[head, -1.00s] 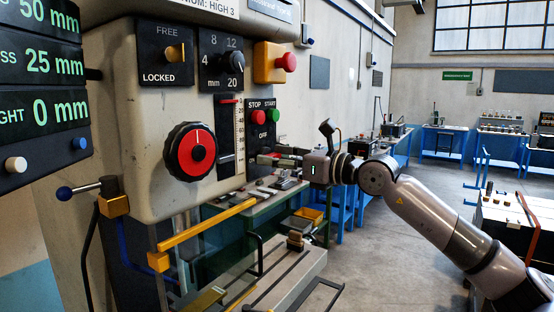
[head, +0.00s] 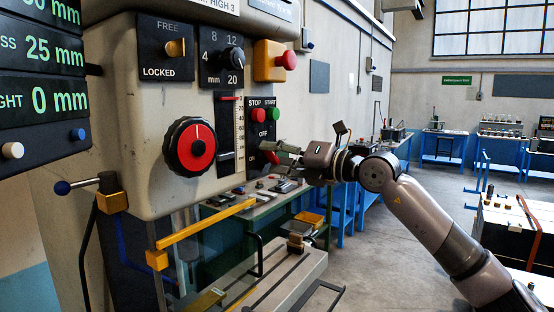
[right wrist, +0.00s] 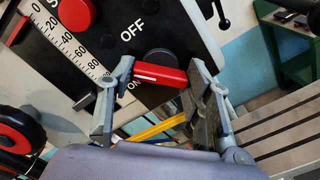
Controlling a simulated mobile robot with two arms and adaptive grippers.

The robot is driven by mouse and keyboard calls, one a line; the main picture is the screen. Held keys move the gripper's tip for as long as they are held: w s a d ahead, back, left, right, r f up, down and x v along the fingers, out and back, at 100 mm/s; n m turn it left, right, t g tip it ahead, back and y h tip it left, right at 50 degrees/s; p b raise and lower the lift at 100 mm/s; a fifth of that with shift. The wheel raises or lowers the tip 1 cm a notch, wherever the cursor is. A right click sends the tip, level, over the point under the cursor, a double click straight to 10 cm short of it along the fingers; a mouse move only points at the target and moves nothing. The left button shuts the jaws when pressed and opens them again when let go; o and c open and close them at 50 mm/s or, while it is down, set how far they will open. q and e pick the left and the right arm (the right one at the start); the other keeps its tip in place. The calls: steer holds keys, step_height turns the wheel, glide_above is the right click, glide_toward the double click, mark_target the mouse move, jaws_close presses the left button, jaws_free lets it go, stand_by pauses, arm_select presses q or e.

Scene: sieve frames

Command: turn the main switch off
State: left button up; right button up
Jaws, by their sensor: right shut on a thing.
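The main switch has a red handle (head: 271,157) at the lower right of the machine's front. In the right wrist view the handle (right wrist: 160,75) is a red bar with a white line, beside a dark round hub. The OFF label (right wrist: 138,30) is clear; the ON label is partly covered by the handle and a finger. My right gripper (head: 280,149) is at the switch, with a finger on either side of the handle, shut on it. Part of the handle is hidden by the fingers. My left gripper is not in view.
Red STOP (head: 256,115) and green START (head: 274,114) buttons sit just above the switch. A red dial (head: 196,147) and a yellow box with a red button (head: 273,61) are nearby. A vise (head: 297,236) stands on the slotted table below. Open floor lies to the right.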

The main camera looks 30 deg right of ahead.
steer(key=m, duration=0.4)
steer(key=shift+m, duration=2.3)
steer(key=o, duration=1.1)
steer(key=shift+o, duration=0.2)
steer(key=shift+v, duration=2.5)
glide_toward(276, 157)
steer(key=shift+v, duration=1.35)
